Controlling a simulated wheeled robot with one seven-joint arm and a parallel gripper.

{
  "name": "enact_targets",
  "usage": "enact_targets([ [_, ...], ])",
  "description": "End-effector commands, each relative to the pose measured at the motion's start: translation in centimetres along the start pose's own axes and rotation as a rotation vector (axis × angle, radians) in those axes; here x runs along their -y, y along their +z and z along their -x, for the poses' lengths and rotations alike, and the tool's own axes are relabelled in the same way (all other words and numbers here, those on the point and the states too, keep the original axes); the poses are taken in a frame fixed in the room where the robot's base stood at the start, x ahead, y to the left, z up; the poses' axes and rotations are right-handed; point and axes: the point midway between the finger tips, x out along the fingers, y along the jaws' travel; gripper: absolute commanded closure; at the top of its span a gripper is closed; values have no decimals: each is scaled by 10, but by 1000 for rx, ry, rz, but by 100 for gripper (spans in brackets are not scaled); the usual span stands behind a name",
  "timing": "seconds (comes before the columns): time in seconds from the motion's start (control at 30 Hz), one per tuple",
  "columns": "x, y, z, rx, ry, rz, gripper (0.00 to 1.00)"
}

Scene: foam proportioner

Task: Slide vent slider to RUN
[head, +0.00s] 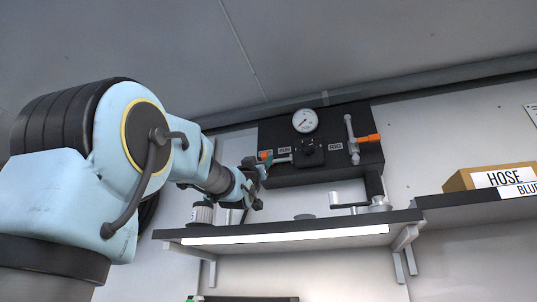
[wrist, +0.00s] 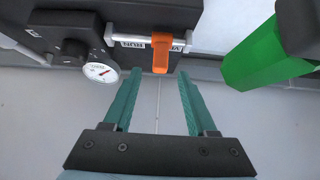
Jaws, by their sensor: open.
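The orange vent slider tab (wrist: 161,52) sits on a pale horizontal rail (wrist: 186,36) in the wrist view. In the head view, the orange tab (head: 265,155) is partly hidden by my gripper (head: 262,172) at the panel's left.
The black panel (head: 280,178) carries a gauge (head: 305,121), a black knob (head: 309,147) and another orange handle (head: 368,139). A shelf (head: 290,239) runs below. A green object (wrist: 262,58) stands close right of the fingers in the wrist view. A hose box (head: 490,178) is far right.

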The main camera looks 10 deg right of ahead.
Motion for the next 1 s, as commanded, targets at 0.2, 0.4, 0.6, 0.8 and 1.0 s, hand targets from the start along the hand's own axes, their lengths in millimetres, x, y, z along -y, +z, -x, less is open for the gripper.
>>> enact_targets([
  [0.2,0,-4,-45,2,0,-1,43],
  [0.4,0,-3,-76,1,0,-2,43],
  [0.6,0,-1,-91,1,0,-1,43],
  [0.8,0,0,-94,1,0,-1,43],
  [1.0,0,0,-93,1,0,-1,46],
])
